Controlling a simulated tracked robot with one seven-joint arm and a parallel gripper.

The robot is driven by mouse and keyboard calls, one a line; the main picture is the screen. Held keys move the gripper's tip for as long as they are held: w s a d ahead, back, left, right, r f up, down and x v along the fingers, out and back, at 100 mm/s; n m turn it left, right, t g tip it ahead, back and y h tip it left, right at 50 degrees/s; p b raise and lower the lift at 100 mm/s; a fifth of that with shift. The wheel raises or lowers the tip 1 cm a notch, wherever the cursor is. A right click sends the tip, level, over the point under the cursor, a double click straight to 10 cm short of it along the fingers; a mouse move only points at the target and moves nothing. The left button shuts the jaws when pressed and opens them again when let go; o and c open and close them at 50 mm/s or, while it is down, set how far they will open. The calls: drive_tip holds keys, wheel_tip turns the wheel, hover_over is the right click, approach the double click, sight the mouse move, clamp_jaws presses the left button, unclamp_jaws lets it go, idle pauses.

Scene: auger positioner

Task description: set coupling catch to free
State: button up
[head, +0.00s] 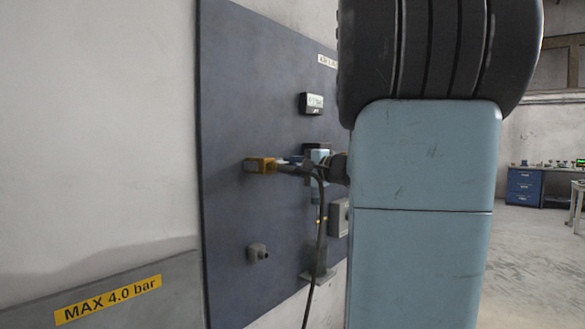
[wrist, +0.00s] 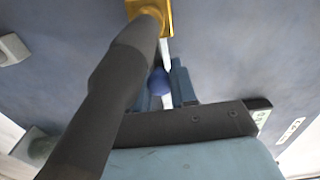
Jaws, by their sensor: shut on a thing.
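The coupling has a yellow block (head: 260,165) on the dark panel, which also shows at the top of the wrist view (wrist: 155,12). A thick dark hose end (wrist: 120,75) runs out of it, and a cable hangs down in the head view. Beside the hose end, a thin pale lever (wrist: 165,52) leads from the block to a blue ball knob (wrist: 158,82); I take this to be the catch. My gripper (wrist: 168,86) is shut at the knob, with a blue finger to its right. The hose end hides part of the gripper. My arm covers much of the head view.
A yellow "MAX 4.0 bar" label (head: 108,299) is at lower left. Blue drawers (head: 524,186) stand far right, beyond open floor.

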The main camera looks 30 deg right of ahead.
drive_tip(key=shift+f, duration=0.15)
clamp_jaws()
drive_tip(key=shift+w+d, duration=0.2)
drive_tip(key=shift+d, duration=0.45)
drive_tip(key=shift+w+d, duration=0.2)
drive_tip(key=shift+d, duration=0.45)
drive_tip(key=o, duration=0.8)
unclamp_jaws()
drive_tip(key=v, duration=1.3)
drive_tip(key=shift+s+d, duration=0.1)
drive_tip(key=shift+s, duration=0.25)
